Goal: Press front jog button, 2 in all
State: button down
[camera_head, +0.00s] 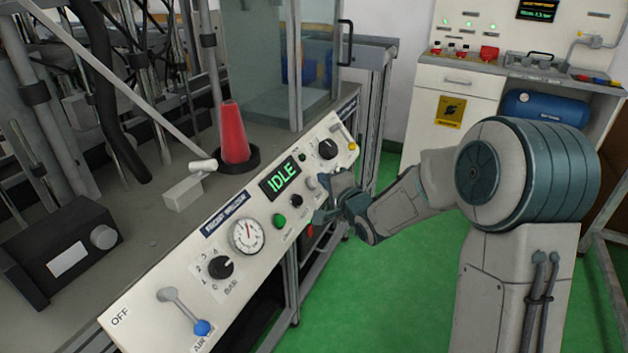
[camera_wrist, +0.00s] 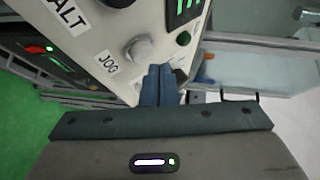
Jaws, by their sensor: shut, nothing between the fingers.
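The grey round jog button (camera_wrist: 138,47) sits above its JOG label (camera_wrist: 107,63) in the wrist view. In the head view the jog button (camera_head: 311,182) is on the sloped white panel (camera_head: 150,290), right of the green IDLE display (camera_head: 281,178). My gripper (camera_wrist: 160,70) is shut and empty. Its fingertips are over the panel just beside the button's lower right in the wrist view. I cannot tell whether they touch the panel or the button. In the head view my gripper (camera_head: 322,213) is at the panel's front edge.
Near the button are a black knob (camera_head: 296,200), a green button (camera_head: 279,220) and a small green lamp (camera_head: 302,157). A gauge (camera_head: 247,236) and a blue-tipped lever (camera_head: 202,327) are farther left. A red cone (camera_head: 233,130) stands behind the panel. Green floor is open in front.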

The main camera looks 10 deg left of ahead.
jog(key=shift+s+d+r+p, duration=0.35)
jog(key=shift+d+r+p, duration=0.45)
jog(key=shift+d+p, duration=0.15)
jog(key=shift+s+d+r+p, duration=0.3)
jog(key=shift+d+r+p, duration=0.45)
jog(key=shift+d+p, duration=0.15)
jog(key=s+d+r+n+g+h+p, duration=0.45)
jog(key=s+d+r+h+p, duration=0.35)
jog(key=s+d+r+p, duration=0.4)
jog(key=s+d+r+n+g+p, duration=0.2)
jog(key=s+r+g+p, duration=0.1)
jog(key=s, duration=0.7)
jog(key=s+d+r+n+g+h+p, duration=0.1)
jog(key=s+d+r+n+g+p, duration=0.1)
jog(key=s, duration=0.8)
jog(key=shift+s+d+r+n+g+p, duration=0.2)
jog(key=shift+d+r+n+g+p, duration=0.2)
jog(key=shift+r+n+g, duration=0.3)
